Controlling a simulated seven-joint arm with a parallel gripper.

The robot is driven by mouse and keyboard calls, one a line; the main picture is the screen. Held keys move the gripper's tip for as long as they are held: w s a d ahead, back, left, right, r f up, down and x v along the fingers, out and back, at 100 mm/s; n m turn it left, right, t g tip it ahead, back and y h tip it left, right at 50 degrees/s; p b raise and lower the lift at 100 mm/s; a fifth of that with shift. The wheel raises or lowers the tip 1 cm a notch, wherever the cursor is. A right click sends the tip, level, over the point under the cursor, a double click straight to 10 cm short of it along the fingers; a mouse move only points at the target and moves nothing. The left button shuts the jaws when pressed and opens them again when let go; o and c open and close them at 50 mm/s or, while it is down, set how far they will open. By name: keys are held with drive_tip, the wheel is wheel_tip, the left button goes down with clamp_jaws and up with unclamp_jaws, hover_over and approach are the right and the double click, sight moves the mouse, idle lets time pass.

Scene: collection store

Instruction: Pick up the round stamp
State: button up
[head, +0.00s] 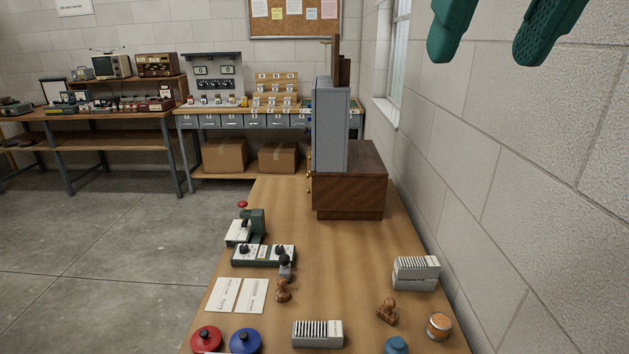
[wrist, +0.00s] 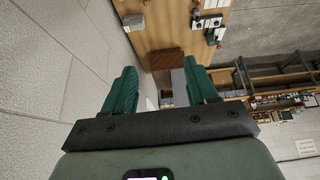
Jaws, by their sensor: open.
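Two wooden stamps stand on the wooden table: one stamp (head: 283,291) left of centre beside white cards, another stamp (head: 387,312) further right. A dark-handled stamp-like piece (head: 285,267) stands just behind the left one. I cannot tell from their bases which is round. My gripper (head: 488,56) has green fingers, hangs high at the top right near the wall, and is open and empty, far above and apart from the stamps. In the wrist view my gripper (wrist: 163,70) shows its two fingers spread; small table objects appear far off.
The table (head: 345,255) holds red (head: 206,339) and blue (head: 245,341) round tins, card boxes (head: 318,334) (head: 415,273), an orange-topped jar (head: 438,326) and a dark wooden cabinet (head: 349,183) at the back. A block wall (head: 540,190) borders the right. The table's middle is clear.

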wheel_tip(320, 180, up, 6)
drive_tip(key=m+t+y, duration=0.1)
drive_tip(key=m+y, duration=1.6)
drive_tip(key=m, duration=0.6)
hover_over(284, 280)
drive_tip(key=v, duration=0.3)
drive_tip(key=f, duration=6.6)
drive_tip(key=shift+a, duration=0.3)
drive_tip(key=x, duration=0.5)
drive_tip(key=shift+w+f, duration=0.1)
drive_tip(key=shift+f, duration=0.25)
